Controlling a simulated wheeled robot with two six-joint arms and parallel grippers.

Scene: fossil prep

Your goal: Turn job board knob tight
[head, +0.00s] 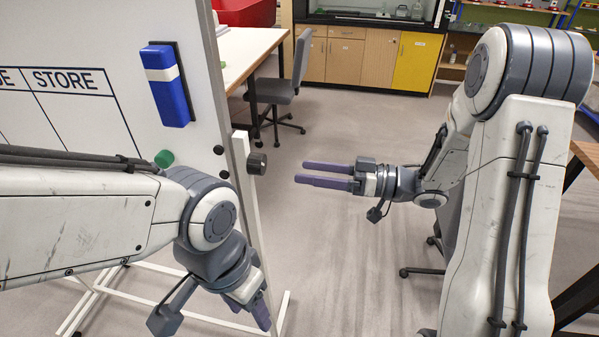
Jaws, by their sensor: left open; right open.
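The job board (110,30) is a white board on a white wheeled stand at the left, with "STORE" printed in a table on its face. A dark knob (257,163) sticks out from the right side post of its stand. My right gripper (301,174) is open, with purple fingers pointing left toward the knob; a gap separates them from it. My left gripper (265,316) points down in front of the lower stand, well below the knob. Its fingers are partly hidden, and nothing shows in them.
Behind stand a white table (245,50), a grey chair (290,85) and wooden cabinets (345,60). Grey floor (340,260) between my arms is clear.

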